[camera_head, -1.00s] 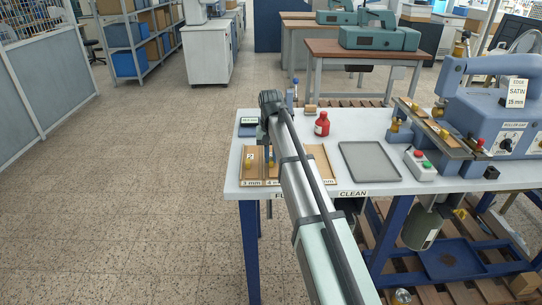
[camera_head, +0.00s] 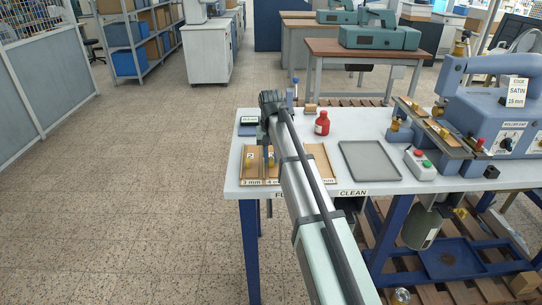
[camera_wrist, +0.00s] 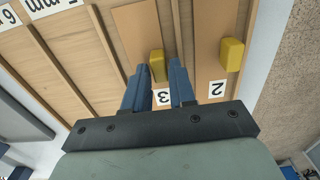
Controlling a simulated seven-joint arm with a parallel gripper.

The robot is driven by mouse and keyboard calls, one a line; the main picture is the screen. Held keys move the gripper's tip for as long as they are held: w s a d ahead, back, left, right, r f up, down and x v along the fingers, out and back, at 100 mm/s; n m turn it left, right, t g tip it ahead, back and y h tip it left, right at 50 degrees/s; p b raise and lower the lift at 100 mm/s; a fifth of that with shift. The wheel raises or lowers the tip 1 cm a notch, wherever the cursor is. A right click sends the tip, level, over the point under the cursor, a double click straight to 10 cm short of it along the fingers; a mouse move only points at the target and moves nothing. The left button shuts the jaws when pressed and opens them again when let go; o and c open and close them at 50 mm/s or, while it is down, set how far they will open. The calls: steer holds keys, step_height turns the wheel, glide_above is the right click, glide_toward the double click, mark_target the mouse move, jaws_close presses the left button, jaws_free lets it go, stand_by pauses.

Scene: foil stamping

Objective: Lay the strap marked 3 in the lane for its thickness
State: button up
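The strap marked 3 (camera_wrist: 137,35) is a flat tan strip with a yellow grip block (camera_wrist: 157,66) and a white number tag. It lies on the wooden lane board (camera_wrist: 68,62), seen closely in the wrist view. My gripper (camera_wrist: 159,72) has its two blue fingers apart, one on each side of the yellow block, with a small gap visible. In the head view my gripper is over the board, and my arm hides part of it. The strap marked 2 (camera_wrist: 207,35), with its own yellow block, lies to the right in the wrist view.
The board's lanes carry thickness labels such as 3 mm (camera_head: 251,183) at the front edge. A red bottle (camera_head: 322,123), a grey tray (camera_head: 370,161) and a blue stamping machine (camera_head: 490,110) stand to the right on the white table (camera_head: 355,120).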

steer(key=o, duration=0.4)
steer(key=shift+c, duration=0.2)
steer(key=shift+r, duration=0.15)
step_height(320, 180, up, 14)
steer(key=shift+f, duration=0.2)
